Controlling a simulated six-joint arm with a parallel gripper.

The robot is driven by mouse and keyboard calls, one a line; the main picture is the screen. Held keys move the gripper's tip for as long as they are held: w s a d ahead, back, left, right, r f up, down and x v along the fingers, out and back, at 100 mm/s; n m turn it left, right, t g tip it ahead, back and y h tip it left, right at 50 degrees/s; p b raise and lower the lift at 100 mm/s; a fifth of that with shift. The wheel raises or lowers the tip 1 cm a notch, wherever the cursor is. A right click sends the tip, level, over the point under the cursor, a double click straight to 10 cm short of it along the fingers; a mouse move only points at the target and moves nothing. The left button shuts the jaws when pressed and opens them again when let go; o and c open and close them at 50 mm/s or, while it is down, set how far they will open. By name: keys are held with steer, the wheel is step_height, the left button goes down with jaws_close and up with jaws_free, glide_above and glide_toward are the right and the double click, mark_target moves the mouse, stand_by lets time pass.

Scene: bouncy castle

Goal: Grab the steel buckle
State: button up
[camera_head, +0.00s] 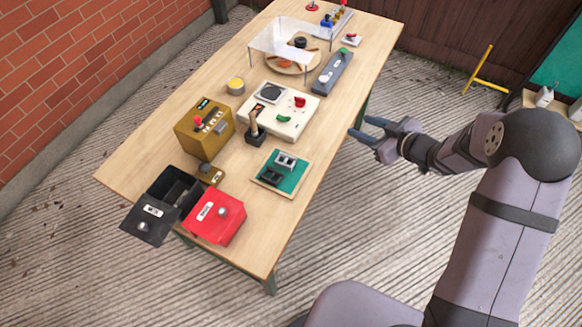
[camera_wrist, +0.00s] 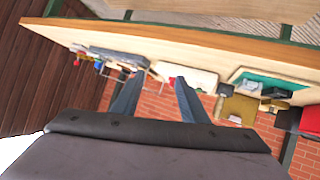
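A green mat with a pale wooden border (camera_head: 294,173) lies near the table's right edge. On it sit two small buckle-like pieces: a silver-grey one (camera_head: 285,160), which looks like the steel buckle, and a dark one (camera_head: 270,176) in front of it. In the wrist view the mat (camera_wrist: 280,80), the lighter piece (camera_wrist: 251,87) and the darker piece (camera_wrist: 274,92) show at the right. My gripper (camera_head: 360,127) is open and empty, out beyond the table's right edge, up and right of the mat. Its two parted fingers also show in the wrist view (camera_wrist: 157,85).
A white panel with red and green parts (camera_head: 285,117), a black-based lever (camera_head: 255,130), a brown box (camera_head: 200,133), a red box (camera_head: 215,217) and an open black box (camera_head: 172,192) stand near the mat. A clear cover (camera_head: 280,38) stands farther back.

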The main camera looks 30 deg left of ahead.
mark_target(279, 159)
steer(key=s+a+f+n+g+y, duration=0.1)
steer(key=s+a, duration=0.1)
steer(key=s+a+f+n+g+y+b, duration=0.1)
steer(key=s, duration=0.1)
steer(key=s+a+f+n+g+y, duration=0.1)
steer(key=s+a+f+g, duration=0.1)
steer(key=shift+s+a+b, duration=0.2)
steer(key=shift+a+b, duration=0.1)
steer(key=s+g, duration=0.1)
steer(key=s, duration=0.1)
steer(key=s+a+f+n+g+y, duration=0.1)
steer(key=s+g, duration=0.1)
steer(key=s+n+g+b, duration=0.1)
steer(key=s, duration=0.1)
steer(key=shift+a+f+y, duration=0.15)
steer(key=shift+a+y, duration=0.15)
steer(key=shift+a, duration=0.05)
steer(key=shift+s+n+g, duration=0.3)
steer(key=shift+s+g, duration=0.2)
steer(key=shift+p+x, duration=0.7)
steer(key=shift+x, duration=3)
steer(key=shift+r, duration=0.2)
steer(key=c, duration=0.8)
